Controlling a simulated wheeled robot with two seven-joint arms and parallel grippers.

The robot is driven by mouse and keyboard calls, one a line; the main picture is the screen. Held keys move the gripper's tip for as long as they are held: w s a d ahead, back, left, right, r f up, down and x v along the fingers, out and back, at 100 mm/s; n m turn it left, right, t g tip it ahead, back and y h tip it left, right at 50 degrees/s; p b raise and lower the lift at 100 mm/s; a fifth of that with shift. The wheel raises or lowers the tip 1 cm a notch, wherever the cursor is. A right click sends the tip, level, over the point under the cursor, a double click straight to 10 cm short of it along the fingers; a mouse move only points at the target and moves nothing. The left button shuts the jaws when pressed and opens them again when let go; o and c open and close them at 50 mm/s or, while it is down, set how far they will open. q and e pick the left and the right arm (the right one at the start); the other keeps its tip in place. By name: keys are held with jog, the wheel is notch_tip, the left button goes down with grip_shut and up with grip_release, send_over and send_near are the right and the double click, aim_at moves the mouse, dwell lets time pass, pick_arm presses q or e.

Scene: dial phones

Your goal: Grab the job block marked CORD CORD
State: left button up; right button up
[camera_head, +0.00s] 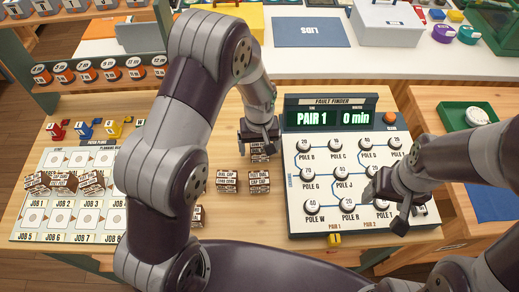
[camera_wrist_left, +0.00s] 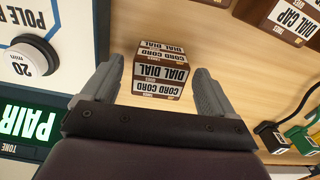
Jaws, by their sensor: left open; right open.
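The block marked CORD CORD above DIAL DIAL (camera_wrist_left: 161,72) is brown and white and stands on the wooden table in the left wrist view. In the head view a little of this block (camera_head: 261,156) shows under my left gripper (camera_head: 260,141), which hides the rest. My left gripper also shows in the left wrist view (camera_wrist_left: 158,80); it is open, one finger on each side of the block, with gaps visible. My right gripper (camera_head: 387,207) is open and empty over the lower right of the fault finder board.
The fault finder board (camera_head: 293,215) with white knobs reads PAIR 1, 0 min. Other brown blocks (camera_head: 227,182) (camera_head: 259,182) stand in front of the left gripper. Blocks lie on the job planning board (camera_head: 50,240) at left. Small plugs (camera_wrist_left: 302,140) sit nearby.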

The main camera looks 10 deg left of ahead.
pick_arm(q)
jog(key=shift+d+f, duration=0.1)
jog(key=c, duration=1.1)
